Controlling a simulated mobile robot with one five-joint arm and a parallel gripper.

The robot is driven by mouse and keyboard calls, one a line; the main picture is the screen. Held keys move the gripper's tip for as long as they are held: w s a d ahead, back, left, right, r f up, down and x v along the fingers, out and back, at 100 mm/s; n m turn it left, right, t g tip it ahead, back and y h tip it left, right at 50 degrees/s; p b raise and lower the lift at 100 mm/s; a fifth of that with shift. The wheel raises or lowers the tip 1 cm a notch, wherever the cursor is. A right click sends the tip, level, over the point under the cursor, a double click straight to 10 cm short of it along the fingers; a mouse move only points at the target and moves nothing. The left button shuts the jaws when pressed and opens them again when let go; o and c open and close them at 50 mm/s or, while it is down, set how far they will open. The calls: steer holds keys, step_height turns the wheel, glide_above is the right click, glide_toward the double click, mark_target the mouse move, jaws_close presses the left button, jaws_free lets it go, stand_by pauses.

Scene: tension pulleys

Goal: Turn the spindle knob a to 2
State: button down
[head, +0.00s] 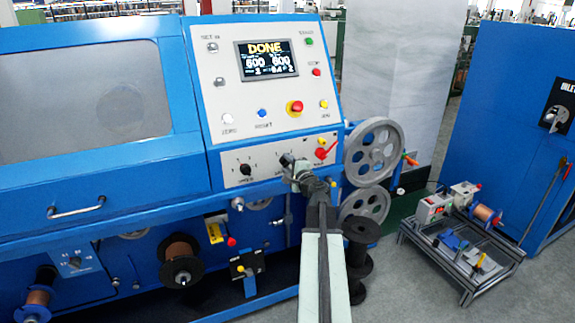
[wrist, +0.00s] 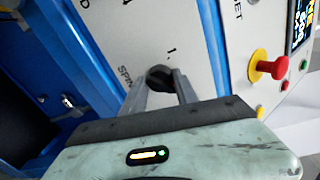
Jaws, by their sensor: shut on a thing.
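The black knob (wrist: 158,76) on the white control panel (wrist: 190,50) is between the two fingers of my gripper (wrist: 160,82) in the wrist view. Part of a printed label starting "SPIN" is beside it, and a "1" is printed just above it. The knob's pointer is hidden, so I cannot tell its setting. In the head view my gripper (head: 294,166) is at the right part of the lower panel and mostly covers this knob. A second black knob (head: 246,169) sits uncovered to its left.
Above are a red emergency button (head: 294,107) and a screen (head: 266,60) reading "DONE". Grey pulleys (head: 373,151) stand at the right.

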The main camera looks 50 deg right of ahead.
steer(key=shift+s+m, duration=0.1)
steer(key=shift+m, duration=0.2)
stand_by(0.4)
steer(key=c, duration=0.9)
jaws_free()
steer(key=shift+c, duration=0.2)
steer(key=v, duration=0.7)
steer(key=shift+s+a, duration=0.15)
steer(key=shift+s, duration=0.15)
